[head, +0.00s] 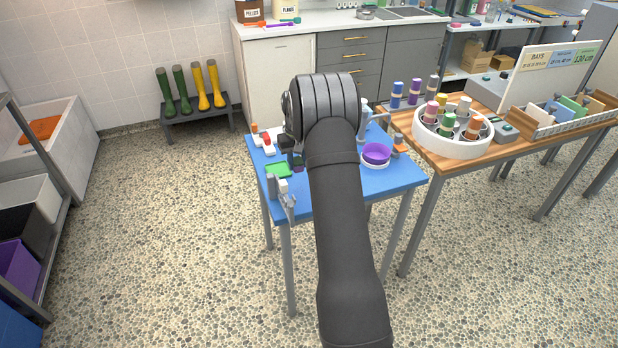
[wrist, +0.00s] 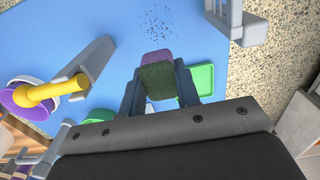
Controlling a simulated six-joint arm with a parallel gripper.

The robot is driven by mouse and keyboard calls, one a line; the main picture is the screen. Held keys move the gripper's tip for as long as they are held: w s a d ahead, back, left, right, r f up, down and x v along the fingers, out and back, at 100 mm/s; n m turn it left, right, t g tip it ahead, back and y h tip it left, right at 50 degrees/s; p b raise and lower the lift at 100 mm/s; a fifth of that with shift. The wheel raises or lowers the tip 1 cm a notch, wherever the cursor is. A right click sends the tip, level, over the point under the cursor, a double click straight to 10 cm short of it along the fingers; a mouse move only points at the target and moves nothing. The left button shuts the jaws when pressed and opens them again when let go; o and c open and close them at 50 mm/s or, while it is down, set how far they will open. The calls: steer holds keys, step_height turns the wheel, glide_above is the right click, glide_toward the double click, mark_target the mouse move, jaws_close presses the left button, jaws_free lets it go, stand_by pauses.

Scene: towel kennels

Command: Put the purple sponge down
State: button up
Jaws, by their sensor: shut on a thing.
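My gripper (wrist: 158,84) is shut on the purple sponge (wrist: 158,57), with one finger on each side. The sponge has a purple part and a dark green face towards the wrist camera. It is over the blue table (wrist: 110,28); I cannot tell whether it touches the top. A green tray (wrist: 203,79) lies just right of the sponge in the wrist view. In the head view the tray (head: 278,171) is on the left part of the table (head: 345,188), and my arm hides much of the gripper and the tabletop.
Dark specks (wrist: 157,22) lie on the blue top beyond the sponge. Grey holders stand at the table edges. A wooden table with a round white caddy (head: 432,139) stands to the right.

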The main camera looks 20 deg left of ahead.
steer(key=w+d+n, duration=0.1)
steer(key=w+d, duration=1)
steer(key=w, duration=0.4)
steer(key=d+r+m, duration=0.1)
steer(key=d+r, duration=0.2)
steer(key=d, duration=0.8)
steer(key=a+f, duration=0.2)
steer(key=a, duration=0.1)
steer(key=w+a+f, duration=0.1)
steer(key=a+f, duration=0.1)
steer(key=a, duration=0.2)
steer(key=w+a+f, duration=0.1)
steer(key=a+f, duration=0.1)
steer(key=a, duration=0.1)
steer(key=shift+w+a+f, duration=0.15)
steer(key=shift+a+f, duration=0.25)
steer(key=shift+f, duration=2)
steer(key=shift+f, duration=0.1)
steer(key=o, duration=0.9)
steer(key=shift+o, duration=0.2)
